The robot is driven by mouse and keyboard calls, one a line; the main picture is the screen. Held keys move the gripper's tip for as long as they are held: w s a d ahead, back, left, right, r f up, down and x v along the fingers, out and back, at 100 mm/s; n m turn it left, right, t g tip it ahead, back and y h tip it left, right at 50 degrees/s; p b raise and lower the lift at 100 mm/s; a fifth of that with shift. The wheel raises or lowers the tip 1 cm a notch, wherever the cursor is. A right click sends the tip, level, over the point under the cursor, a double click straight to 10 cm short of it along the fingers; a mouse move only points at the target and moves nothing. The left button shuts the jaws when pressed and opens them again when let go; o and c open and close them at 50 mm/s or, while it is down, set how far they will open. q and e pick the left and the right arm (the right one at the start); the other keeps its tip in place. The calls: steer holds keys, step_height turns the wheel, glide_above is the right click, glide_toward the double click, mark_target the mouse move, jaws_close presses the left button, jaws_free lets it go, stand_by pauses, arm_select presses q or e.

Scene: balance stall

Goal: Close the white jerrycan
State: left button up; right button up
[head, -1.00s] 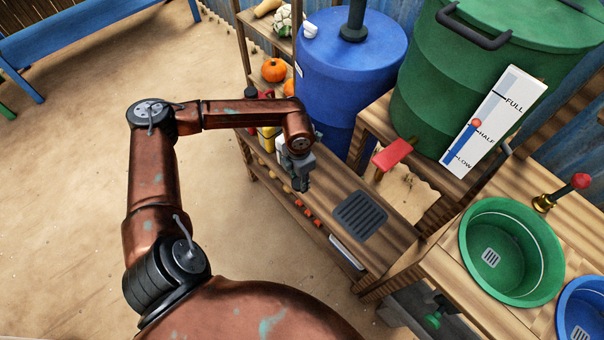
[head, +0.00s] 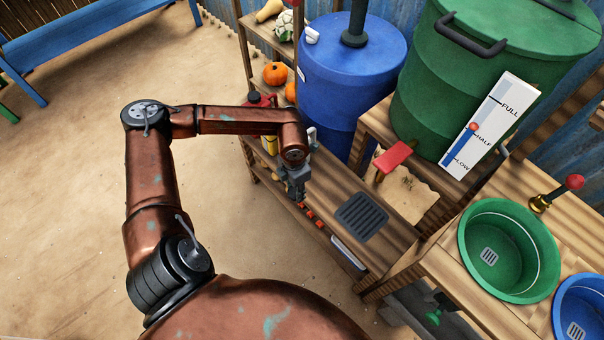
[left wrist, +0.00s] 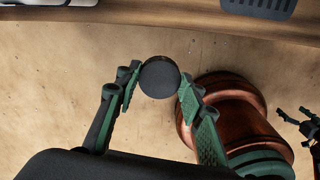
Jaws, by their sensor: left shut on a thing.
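My left gripper (head: 297,198) is at the front edge of the wooden shelf. In the left wrist view its green fingers (left wrist: 159,82) are shut on a round dark cap (left wrist: 159,76), with floor behind it. The white jerrycan (head: 313,137) is mostly hidden behind my left arm in the head view; only a pale part shows. A dark jointed part at the wrist view's right edge may be my right gripper (left wrist: 303,124).
The shelf carries a dark grate (head: 361,216) and a yellow container (head: 269,142) beside my arm. A blue barrel (head: 350,75) and a green barrel (head: 480,80) stand behind. Open sandy floor lies to the left.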

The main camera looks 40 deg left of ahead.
steer(key=s+p, duration=0.1)
steer(key=p, duration=0.2)
steer(key=shift+s+p, duration=0.1)
steer(key=shift+p, duration=0.3)
steer(key=c, duration=0.3)
arm_select(q)
steer(key=s+d+r+m+p, duration=0.5)
steer(key=d+r+m+p, duration=0.1)
steer(key=m, duration=1)
steer(key=s+d+r+m+p, duration=0.4)
steer(key=d+r+m+p, duration=0.2)
steer(key=m, duration=1.1)
steer(key=shift+s+d+r+p, duration=0.35)
steer(key=shift+d+p, duration=0.25)
steer(key=shift+d, duration=0.5)
arm_select(e)
steer(key=s+d+r, duration=0.2)
steer(key=s, duration=0.9)
steer(key=shift+s+n+t, duration=0.2)
steer(key=shift+n+t, duration=0.1)
steer(key=shift+n, duration=0.1)
steer(key=shift+c, duration=0.6)
